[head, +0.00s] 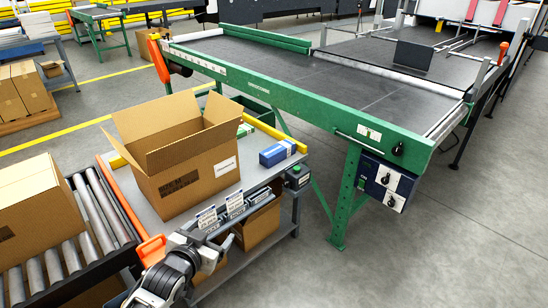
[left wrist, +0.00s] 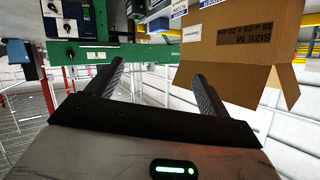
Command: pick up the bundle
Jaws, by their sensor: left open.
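I cannot make out a bundle for certain in either view. My left gripper (head: 217,248) is at the bottom of the head view, by the front edge of the grey packing table (head: 183,224). In the left wrist view its two dark fingers (left wrist: 158,72) stand wide apart with nothing between them. An open brown carton (head: 190,180), flaps up, stands on the table beyond the gripper; it also shows in the left wrist view (left wrist: 238,45). My right gripper is in neither view.
A green-framed belt conveyor (head: 330,85) with a control box (head: 388,182) runs behind the table. A blue-and-white box (head: 277,152) lies on the table. Label holders (head: 235,205) line its front edge. A roller conveyor (head: 75,230) carrying a carton (head: 28,205) is at left.

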